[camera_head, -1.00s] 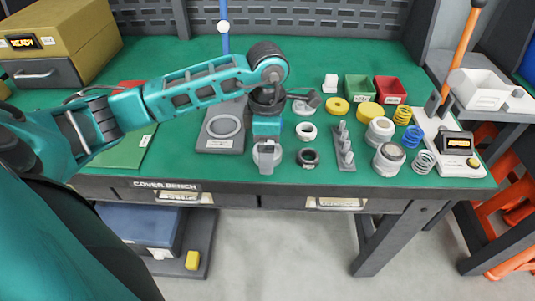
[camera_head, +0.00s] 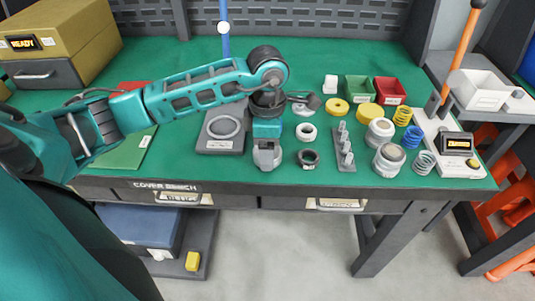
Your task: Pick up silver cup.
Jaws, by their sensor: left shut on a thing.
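My left gripper (camera_head: 267,160) comes in from the left and points down over the front part of the green bench mat. Its grey fingers are shut on a small silver-grey thing, which I take to be the silver cup. The fingers and teal hand hide most of it, and I cannot tell whether it touches the mat. My right gripper is not in view.
A grey plate with a ring (camera_head: 222,128) lies left of the hand. A white ring (camera_head: 306,132) and a dark ring (camera_head: 308,158) lie close on its right. A pegged rack (camera_head: 344,150) and a metal-topped cylinder (camera_head: 388,160) stand farther right.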

